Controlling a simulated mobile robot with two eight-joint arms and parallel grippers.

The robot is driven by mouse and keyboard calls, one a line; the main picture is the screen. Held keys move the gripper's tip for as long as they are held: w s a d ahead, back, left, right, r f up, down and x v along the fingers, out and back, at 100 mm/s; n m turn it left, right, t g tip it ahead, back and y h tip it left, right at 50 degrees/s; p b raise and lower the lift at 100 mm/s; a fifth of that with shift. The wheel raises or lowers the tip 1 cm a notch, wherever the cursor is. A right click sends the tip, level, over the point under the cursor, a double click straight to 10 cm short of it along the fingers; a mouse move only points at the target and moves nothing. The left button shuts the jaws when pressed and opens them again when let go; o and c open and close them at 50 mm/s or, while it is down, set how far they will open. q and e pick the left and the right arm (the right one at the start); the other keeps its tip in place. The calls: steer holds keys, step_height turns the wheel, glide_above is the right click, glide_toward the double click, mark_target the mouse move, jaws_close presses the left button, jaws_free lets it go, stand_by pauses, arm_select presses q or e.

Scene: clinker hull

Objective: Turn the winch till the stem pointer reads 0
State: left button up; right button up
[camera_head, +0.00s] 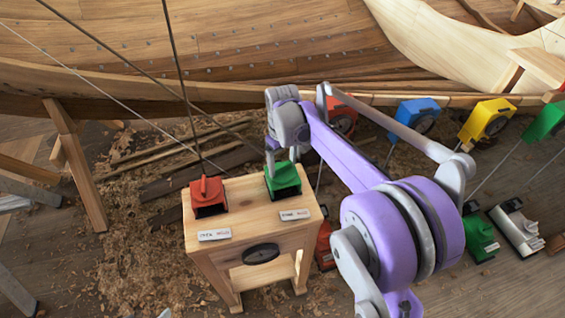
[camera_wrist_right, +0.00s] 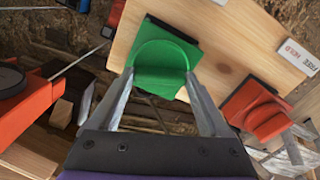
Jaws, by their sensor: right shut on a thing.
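A green winch (camera_head: 283,180) sits on the right of a wooden stand's top (camera_head: 240,200). A red winch (camera_head: 207,196) with a raised knob sits to its left. Pale labels lie in front of both; their writing is too small to read surely in the head view. My right gripper (camera_head: 279,167) comes down on the green winch from above. In the right wrist view its fingers (camera_wrist_right: 160,78) stand either side of the winch's rounded green grip (camera_wrist_right: 160,54), shut on it. No pointer reading can be made out. My left gripper is out of view.
A black oval plate (camera_head: 261,253) is on the stand's front. Lines run up left from the stand. The planked hull (camera_head: 230,45) spans the back. Red, blue (camera_head: 416,112), yellow (camera_head: 488,118) and green boxes stand at right. Shavings and planks litter the floor.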

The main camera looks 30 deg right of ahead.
steer(key=shift+m, duration=1.7)
steer(key=o, duration=1.2)
step_height(320, 180, up, 11)
steer(key=shift+f+p, duration=0.1)
steer(key=shift+p, duration=0.35)
